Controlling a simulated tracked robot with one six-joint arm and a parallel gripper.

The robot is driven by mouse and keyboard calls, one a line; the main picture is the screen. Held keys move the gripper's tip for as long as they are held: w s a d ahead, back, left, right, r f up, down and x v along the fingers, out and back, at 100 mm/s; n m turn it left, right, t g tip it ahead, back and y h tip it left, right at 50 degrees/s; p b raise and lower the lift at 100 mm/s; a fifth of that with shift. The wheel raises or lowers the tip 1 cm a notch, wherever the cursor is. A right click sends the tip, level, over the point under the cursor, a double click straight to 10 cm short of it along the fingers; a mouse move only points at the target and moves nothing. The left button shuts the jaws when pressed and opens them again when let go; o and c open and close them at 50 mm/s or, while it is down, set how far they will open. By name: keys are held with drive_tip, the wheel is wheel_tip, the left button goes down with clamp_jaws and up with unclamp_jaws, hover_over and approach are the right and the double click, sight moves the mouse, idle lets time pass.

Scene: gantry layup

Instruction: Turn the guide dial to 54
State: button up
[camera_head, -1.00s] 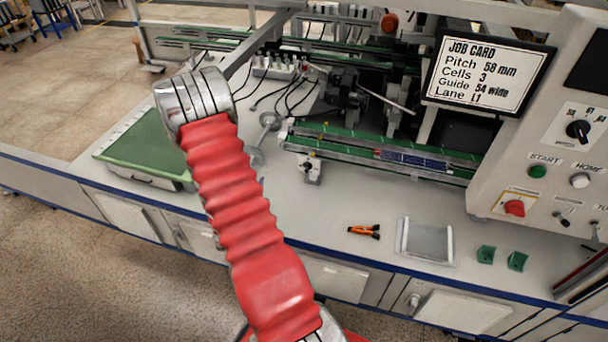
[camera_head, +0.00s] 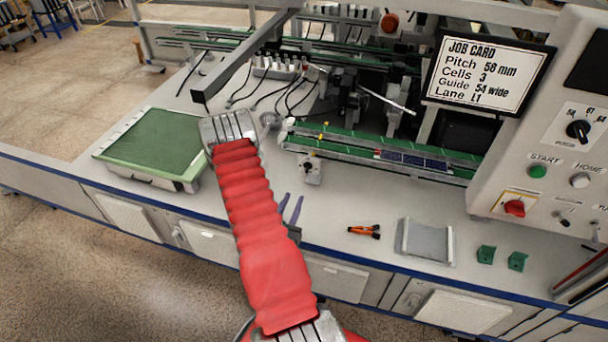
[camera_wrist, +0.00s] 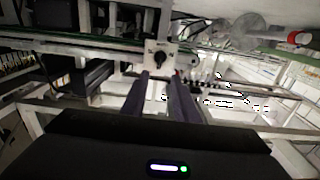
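A small white block with a black knob (camera_head: 311,167), apparently the guide dial, stands at the near left end of the green rail. In the wrist view the dial (camera_wrist: 160,58) faces me just beyond the fingertips, at the upper middle. Its markings are too small to read. My gripper (camera_head: 292,198) is in front of the dial and below it in the head view, partly hidden by my red arm. In the wrist view my gripper (camera_wrist: 162,74) is open, with two dark fingers apart and nothing between them. The job card (camera_head: 485,75) reads "Guide 54 wide".
A control panel (camera_head: 545,150) with another black dial (camera_head: 579,131) stands at right. Orange-handled pliers (camera_head: 365,231), a clear tray (camera_head: 425,241) and green brackets (camera_head: 487,254) lie on the bench. A green-topped box (camera_head: 150,140) sits at left.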

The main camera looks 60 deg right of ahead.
sight(306, 170)
drive_tip(key=d, duration=0.4)
drive_tip(key=w+d, duration=0.1)
drive_tip(key=d, duration=0.4)
drive_tip(key=w+d, duration=0.1)
drive_tip(key=d, duration=0.3)
drive_tip(key=shift+w+d, duration=0.1)
drive_tip(key=shift+d, duration=0.2)
drive_tip(key=shift+c, duration=0.3)
clamp_jaws()
drive_tip(key=shift+a, duration=0.2)
drive_tip(key=shift+d, duration=0.15)
